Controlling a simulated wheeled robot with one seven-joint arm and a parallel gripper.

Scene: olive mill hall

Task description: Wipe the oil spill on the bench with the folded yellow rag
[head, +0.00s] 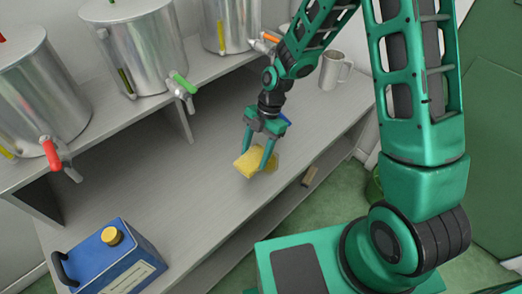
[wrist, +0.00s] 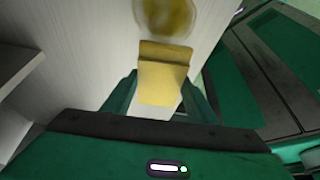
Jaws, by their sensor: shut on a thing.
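My gripper (head: 260,155) is shut on the folded yellow rag (head: 248,166), over the right part of the grey bench (head: 190,180). In the wrist view the rag (wrist: 163,80) sits between the two green fingers. The oil spill (wrist: 168,14) is a round amber patch at the top of that view, just beyond the rag's far edge. In the head view a bit of amber (head: 272,160) shows beside the rag, partly hidden by the fingers. I cannot tell whether the rag touches the bench.
Steel tanks with a red tap (head: 50,152) and a green tap (head: 181,84) stand on a raised shelf behind. A blue can (head: 112,262) with a yellow cap is at the front left. A metal mug (head: 334,70) stands at the bench's far right. The bench middle is clear.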

